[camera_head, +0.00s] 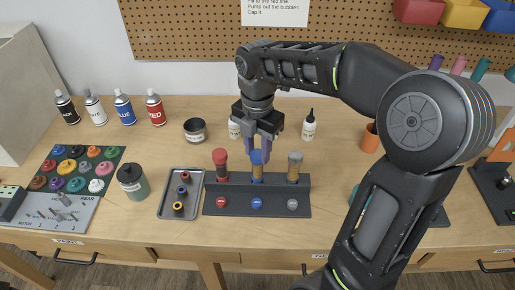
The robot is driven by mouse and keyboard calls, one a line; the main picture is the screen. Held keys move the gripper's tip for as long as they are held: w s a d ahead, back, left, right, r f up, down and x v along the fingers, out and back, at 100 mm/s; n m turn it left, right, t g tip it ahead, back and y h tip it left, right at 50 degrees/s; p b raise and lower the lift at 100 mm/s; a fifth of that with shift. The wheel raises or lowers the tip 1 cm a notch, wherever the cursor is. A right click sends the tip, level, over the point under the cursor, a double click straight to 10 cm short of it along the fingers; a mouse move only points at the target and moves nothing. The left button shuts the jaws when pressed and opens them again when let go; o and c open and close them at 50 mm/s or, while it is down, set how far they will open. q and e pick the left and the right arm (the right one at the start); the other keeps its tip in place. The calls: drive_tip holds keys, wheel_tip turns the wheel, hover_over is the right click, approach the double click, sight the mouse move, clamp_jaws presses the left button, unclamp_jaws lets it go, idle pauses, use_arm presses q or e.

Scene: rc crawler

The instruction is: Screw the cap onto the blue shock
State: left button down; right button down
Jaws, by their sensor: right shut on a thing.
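The blue shock (257,174) stands upright in the middle of the dark rack (240,193) on the bench. My right gripper (258,160) points down from above, directly over the blue shock. Its bluish fingers are shut on the blue cap (257,156) at the shock's top. The fingers partly hide the cap, so I cannot tell whether the thread is engaged. My left gripper is not in view.
A red-capped shock (221,164) and a grey-capped shock (294,166) stand close on either side in the rack. A metal tray (165,200) with small rings lies to the left. Bottles (309,127) stand behind. The bench front is clear.

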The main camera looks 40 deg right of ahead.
drive_tip(key=m, duration=0.4)
idle(0.3)
drive_tip(key=shift+m, duration=1)
drive_tip(key=m, duration=0.2)
drive_tip(key=shift+m, duration=0.3)
drive_tip(key=m, duration=0.4)
drive_tip(key=c, duration=0.9)
unclamp_jaws()
